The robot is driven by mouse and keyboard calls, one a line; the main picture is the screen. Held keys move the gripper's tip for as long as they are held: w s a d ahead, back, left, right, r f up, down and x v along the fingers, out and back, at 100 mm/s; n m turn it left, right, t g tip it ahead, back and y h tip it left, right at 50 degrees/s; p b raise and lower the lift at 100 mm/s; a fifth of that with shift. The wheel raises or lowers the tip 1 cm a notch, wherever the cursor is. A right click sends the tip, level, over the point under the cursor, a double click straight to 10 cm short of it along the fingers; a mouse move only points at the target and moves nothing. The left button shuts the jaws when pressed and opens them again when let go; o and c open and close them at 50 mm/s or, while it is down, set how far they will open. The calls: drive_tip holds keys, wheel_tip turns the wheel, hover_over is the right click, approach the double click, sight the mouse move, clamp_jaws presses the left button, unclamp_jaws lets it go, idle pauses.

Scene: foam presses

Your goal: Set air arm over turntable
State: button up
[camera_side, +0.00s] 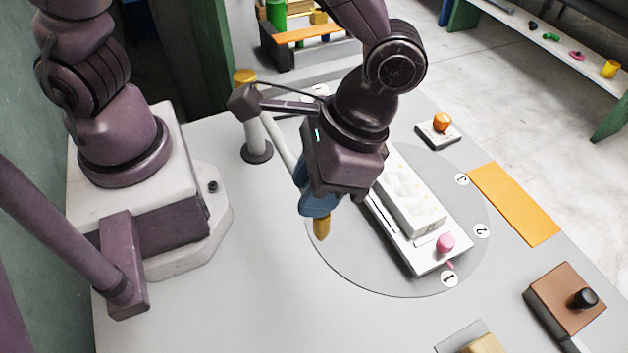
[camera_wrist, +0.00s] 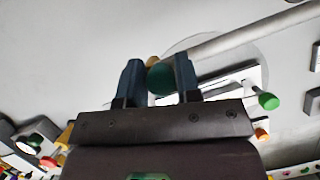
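The air arm is a pale tube (camera_side: 280,142) reaching from a post with a gold cap (camera_side: 245,77) toward my gripper; it also shows in the wrist view (camera_wrist: 250,32). A gold nozzle (camera_side: 322,228) hangs below my gripper's blue fingers, near the left edge of the grey turntable (camera_side: 350,262) in the picture. In the wrist view, my gripper (camera_wrist: 160,75) has a finger on each side of a dark green knob (camera_wrist: 161,80) and appears shut on it. The side view hides the knob. The nozzle's height is hard to judge.
A white press plate with a pink knob (camera_side: 445,242) lies on the turntable, beside numbered marks. An orange button box (camera_side: 438,130), an orange mat (camera_side: 515,203) and a brown box with a black knob (camera_side: 565,298) stand right of it. The front left table is clear.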

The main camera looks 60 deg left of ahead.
clamp_jaws()
drive_tip(key=w+a+n+h, duration=0.1)
drive_tip(key=w+a+n, duration=0.2)
drive_tip(key=w, duration=0.6)
drive_tip(key=w+a+n+h, duration=0.2)
drive_tip(key=w+a+n, duration=0.1)
drive_tip(key=w, duration=0.6)
drive_tip(key=shift+n, duration=0.9)
drive_tip(key=shift+w+a, duration=0.15)
drive_tip(key=shift+a, duration=0.05)
drive_tip(key=shift+o, duration=1.3)
unclamp_jaws()
drive_tip(key=shift+o, duration=1.3)
drive_tip(key=shift+d, duration=0.1)
